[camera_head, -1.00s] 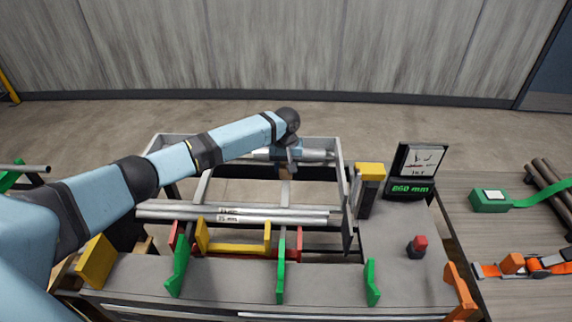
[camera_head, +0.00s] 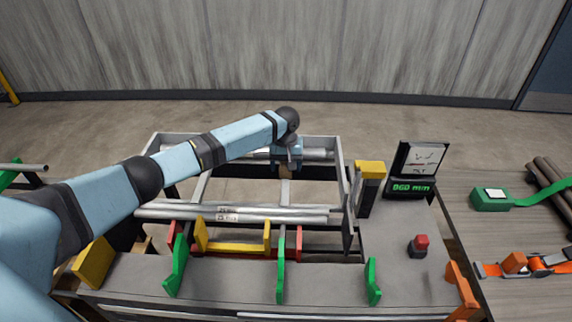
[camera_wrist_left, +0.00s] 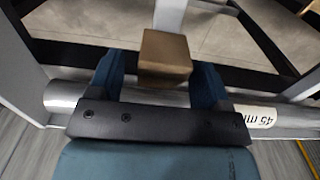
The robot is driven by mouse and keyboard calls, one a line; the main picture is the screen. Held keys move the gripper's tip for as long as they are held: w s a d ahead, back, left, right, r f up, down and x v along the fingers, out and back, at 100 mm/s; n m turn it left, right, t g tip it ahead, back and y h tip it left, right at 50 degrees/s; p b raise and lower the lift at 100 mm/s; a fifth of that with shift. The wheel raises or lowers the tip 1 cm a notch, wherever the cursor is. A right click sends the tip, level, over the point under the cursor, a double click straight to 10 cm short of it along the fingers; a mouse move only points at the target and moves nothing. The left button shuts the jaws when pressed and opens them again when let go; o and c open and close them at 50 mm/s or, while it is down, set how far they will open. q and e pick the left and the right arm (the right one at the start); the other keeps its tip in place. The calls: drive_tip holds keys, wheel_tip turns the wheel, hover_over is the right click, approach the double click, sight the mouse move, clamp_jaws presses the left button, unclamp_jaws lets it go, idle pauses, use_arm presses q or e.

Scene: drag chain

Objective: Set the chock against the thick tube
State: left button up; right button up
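The chock is a small brown block (camera_head: 285,171), low in front of the thick tube (camera_head: 318,154) at the back of the rack. In the left wrist view the chock (camera_wrist_left: 165,52) lies between the blue fingers of my left gripper (camera_wrist_left: 158,88), with a gap at its left side; the right side looks close to a finger. The gripper is open around it. The thick tube (camera_wrist_left: 262,116), grey with a 45 mm label, runs behind the fingers. The chock overlaps its edge there, but I cannot tell whether they touch. My right gripper is out of view.
Thinner labelled tubes (camera_head: 265,212) lie across the rack nearer the bench. Green stops (camera_head: 280,270) and a yellow bracket (camera_head: 235,246) stand at the front. A display (camera_head: 410,175) and a red button (camera_head: 419,242) are at the right.

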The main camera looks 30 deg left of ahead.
use_arm(q)
drive_tip(key=shift+r, duration=0.1)
wheel_tip(320, 180, up, 14)
idle(0.5)
drive_tip(key=shift+f, duration=0.25)
